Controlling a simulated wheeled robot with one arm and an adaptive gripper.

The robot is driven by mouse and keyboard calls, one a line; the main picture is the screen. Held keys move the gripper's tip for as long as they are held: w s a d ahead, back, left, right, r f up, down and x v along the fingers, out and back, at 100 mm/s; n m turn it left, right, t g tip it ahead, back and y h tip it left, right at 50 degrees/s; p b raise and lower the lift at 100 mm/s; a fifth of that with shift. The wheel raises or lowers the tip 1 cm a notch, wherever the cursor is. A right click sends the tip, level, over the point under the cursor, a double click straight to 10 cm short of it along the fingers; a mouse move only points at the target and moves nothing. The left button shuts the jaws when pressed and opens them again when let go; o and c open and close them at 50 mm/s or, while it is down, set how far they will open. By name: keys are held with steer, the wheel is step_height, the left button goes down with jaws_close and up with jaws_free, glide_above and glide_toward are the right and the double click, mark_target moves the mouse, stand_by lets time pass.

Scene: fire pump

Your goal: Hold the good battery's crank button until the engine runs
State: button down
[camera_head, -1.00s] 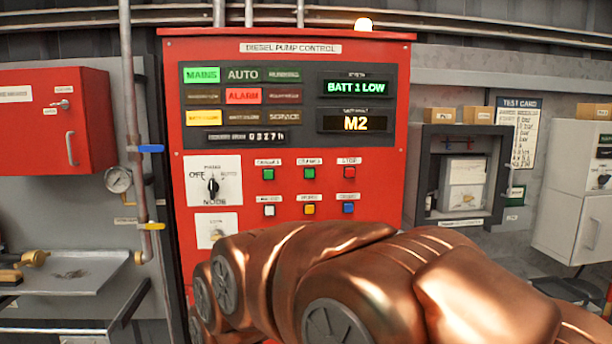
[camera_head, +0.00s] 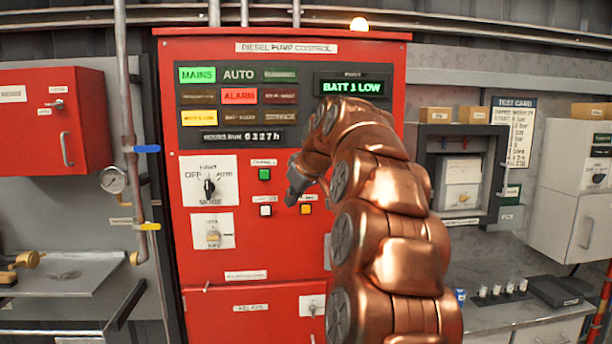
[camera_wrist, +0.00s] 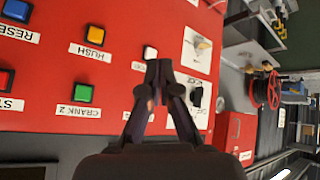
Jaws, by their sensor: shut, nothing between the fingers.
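The red diesel pump control panel (camera_head: 231,259) fills the middle of the head view. Its display (camera_head: 353,88) reads BATT 1 LOW. A green button (camera_head: 264,174) shows left of my gripper (camera_head: 292,197); the upper buttons to its right are hidden by my arm. In the wrist view, the green CRANK 2 button (camera_wrist: 84,93) is left of my gripper (camera_wrist: 158,68), apart from it. The closed fingertips appear beside a white button (camera_wrist: 150,52). They are empty; whether they touch the panel cannot be told.
The amber HUSH button (camera_wrist: 98,37) and the blue RESET button (camera_wrist: 17,10) are also in the wrist view. The mode switch (camera_head: 209,188) is at the panel's left. MAINS (camera_head: 198,75) and ALARM (camera_head: 239,96) are lit; the running lamp (camera_head: 280,74) looks dark.

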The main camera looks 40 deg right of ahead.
steer(key=d+r+h, duration=0.1)
steer(key=d+r, duration=0.1)
steer(key=d, duration=0.4)
steer(key=shift+s+d+r+t, duration=0.15)
steer(key=shift+s+r+t, duration=0.2)
steer(key=shift+s, duration=0.1)
steer(key=w+d+p, duration=0.5)
steer(key=w, duration=0.2)
steer(key=shift+d+p, duration=0.15)
steer(key=shift+p, duration=0.15)
stand_by(1.2)
steer(key=shift+w+d+r, duration=0.1)
steer(key=shift+w+d, duration=0.15)
steer(key=shift+w, duration=0.1)
